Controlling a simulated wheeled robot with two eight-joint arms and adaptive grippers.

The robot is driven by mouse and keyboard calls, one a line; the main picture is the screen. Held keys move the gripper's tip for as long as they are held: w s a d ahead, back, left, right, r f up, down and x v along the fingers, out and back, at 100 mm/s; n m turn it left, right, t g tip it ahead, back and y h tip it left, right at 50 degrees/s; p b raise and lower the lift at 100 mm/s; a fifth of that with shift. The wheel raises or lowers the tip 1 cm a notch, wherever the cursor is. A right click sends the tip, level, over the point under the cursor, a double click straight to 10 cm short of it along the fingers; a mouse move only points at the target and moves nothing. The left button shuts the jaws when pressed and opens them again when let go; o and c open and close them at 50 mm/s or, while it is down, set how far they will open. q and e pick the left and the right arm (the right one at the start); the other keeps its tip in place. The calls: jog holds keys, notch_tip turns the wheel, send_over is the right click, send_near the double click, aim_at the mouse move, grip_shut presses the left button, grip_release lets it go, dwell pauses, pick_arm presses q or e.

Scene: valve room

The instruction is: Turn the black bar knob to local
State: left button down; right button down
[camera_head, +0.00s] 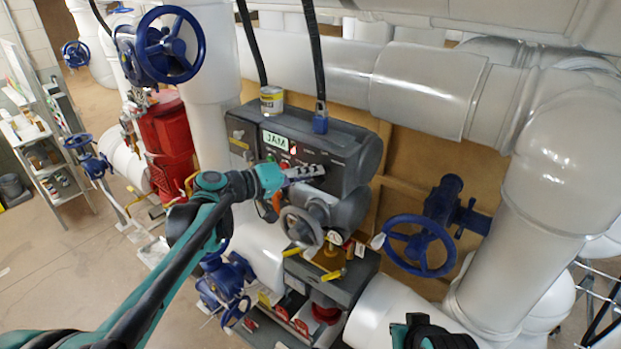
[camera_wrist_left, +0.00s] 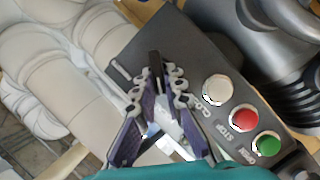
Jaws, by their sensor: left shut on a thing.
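The black bar knob (camera_wrist_left: 154,63) sits on the dark control panel (camera_wrist_left: 190,55) and shows as a short upright bar between my fingertips in the left wrist view. My left gripper (camera_wrist_left: 162,80) is shut on it. In the head view my left gripper (camera_head: 308,172) is at the front of the grey actuator housing (camera_head: 345,142) and hides the knob. The knob's position labels are not readable. A part of my right arm (camera_head: 428,335) shows at the bottom edge; its fingers are not visible.
Beside the knob are a white button (camera_wrist_left: 216,88), a red button (camera_wrist_left: 245,117) and a green button (camera_wrist_left: 267,143). A grey handwheel (camera_head: 301,227) stands just below my left gripper.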

pick_arm(q)
jog(key=shift+n, duration=0.3)
dwell(0.4)
jog(key=c, duration=1.7)
grip_release()
jog(key=shift+o, duration=0.5)
jog(key=shift+w+d, duration=0.1)
jog(key=shift+d, duration=0.05)
jog(key=v, duration=1.2)
jog(key=shift+w+f, duration=0.1)
